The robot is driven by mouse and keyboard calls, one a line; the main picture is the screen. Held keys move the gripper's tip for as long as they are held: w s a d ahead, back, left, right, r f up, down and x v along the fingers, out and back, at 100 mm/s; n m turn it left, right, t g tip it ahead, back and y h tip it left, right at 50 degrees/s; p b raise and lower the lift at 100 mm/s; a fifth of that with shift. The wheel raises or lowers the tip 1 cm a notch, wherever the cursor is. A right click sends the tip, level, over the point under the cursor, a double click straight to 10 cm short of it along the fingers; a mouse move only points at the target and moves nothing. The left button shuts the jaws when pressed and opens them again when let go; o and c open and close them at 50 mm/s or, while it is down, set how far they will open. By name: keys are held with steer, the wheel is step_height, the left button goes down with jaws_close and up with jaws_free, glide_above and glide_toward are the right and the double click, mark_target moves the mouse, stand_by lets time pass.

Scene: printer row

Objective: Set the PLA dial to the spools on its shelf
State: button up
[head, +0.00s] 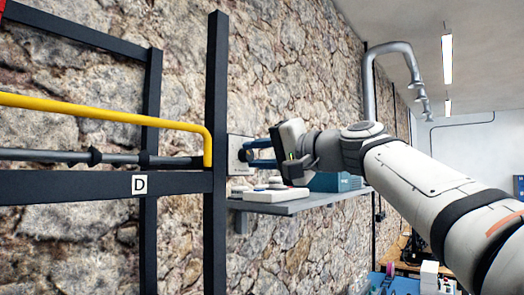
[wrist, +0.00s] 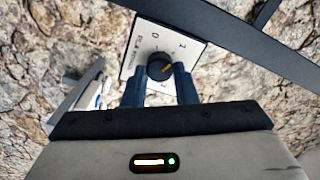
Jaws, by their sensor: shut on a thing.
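The dial's white plate (head: 232,150) is on the stone wall, just right of a dark upright post. The plate carries a 0, a 1 and small lettering that I cannot read surely. I cannot make out spools.
A grey wall shelf (head: 312,202) runs below my gripper. It bears a white flat item (head: 276,195) with round pieces on it and a teal box (head: 335,182). A dark frame (head: 216,100) with a yellow bar (head: 100,111) and a D label stands left.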

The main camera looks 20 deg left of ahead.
steer(key=m, duration=0.2)
steer(key=m+p, duration=0.2)
steer(key=m, duration=0.1)
steer(key=shift+r+m, duration=0.25)
steer(key=shift+m, duration=0.05)
steer(key=m+p, duration=0.2)
steer(key=m, duration=0.3)
steer(key=shift+f, duration=0.15)
steer(key=shift+m, duration=0.3)
steer(key=shift+f, duration=0.1)
steer(key=o, duration=1)
steer(key=shift+a+f, duration=0.1)
steer(key=shift+a, duration=0.05)
